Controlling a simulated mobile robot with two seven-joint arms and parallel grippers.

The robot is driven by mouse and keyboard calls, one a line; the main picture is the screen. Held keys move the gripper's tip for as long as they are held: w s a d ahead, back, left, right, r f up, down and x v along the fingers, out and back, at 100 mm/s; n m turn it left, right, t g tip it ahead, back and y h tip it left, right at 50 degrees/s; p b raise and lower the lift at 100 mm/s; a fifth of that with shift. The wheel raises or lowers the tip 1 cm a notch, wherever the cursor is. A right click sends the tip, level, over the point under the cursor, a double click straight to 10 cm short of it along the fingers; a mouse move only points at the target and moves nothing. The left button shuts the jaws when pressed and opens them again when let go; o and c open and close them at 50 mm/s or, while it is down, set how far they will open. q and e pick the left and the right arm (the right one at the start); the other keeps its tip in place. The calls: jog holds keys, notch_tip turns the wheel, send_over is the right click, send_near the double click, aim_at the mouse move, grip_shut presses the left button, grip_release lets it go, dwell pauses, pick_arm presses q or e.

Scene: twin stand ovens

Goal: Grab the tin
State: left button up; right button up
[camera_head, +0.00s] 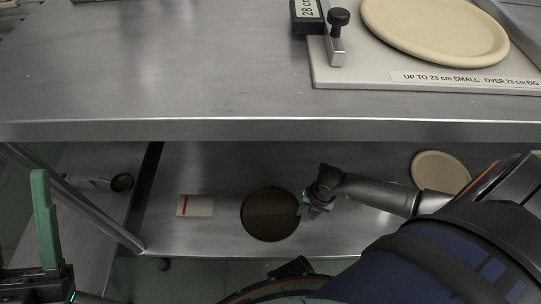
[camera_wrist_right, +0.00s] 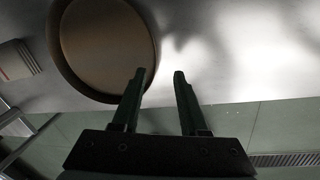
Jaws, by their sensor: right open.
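The tin (camera_head: 270,214) is a round dark pan with a brown inside, lying on the lower steel shelf. My right gripper (camera_head: 316,206) is at the tin's right edge in the head view. In the right wrist view the tin (camera_wrist_right: 105,45) fills the upper left. The right gripper's (camera_wrist_right: 160,73) two fingers are apart with nothing held between them. One fingertip overlaps the tin's rim and the other is outside it; contact cannot be told. My left gripper (camera_head: 45,220) is at the far left, with one green finger showing; its opening is unclear.
A white box with a red stripe (camera_head: 195,206) lies left of the tin. The upper steel shelf (camera_head: 180,60) overhangs, carrying a board (camera_head: 350,75) with a pale disc (camera_head: 435,25). Another pale disc (camera_head: 440,171) lies at the lower right.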

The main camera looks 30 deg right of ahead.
aim_at(299, 221)
jog(key=f+b, duration=0.1)
jog(key=f, duration=0.1)
jog(key=a+f+b, duration=0.1)
jog(key=f+b, duration=0.1)
jog(key=f, duration=0.1)
jog(key=shift+w+a+f+b, duration=0.3)
jog(key=shift+w+a+b, duration=0.05)
jog(key=shift+w, duration=0.05)
jog(key=shift+r, duration=0.1)
grip_shut()
dwell(1.0)
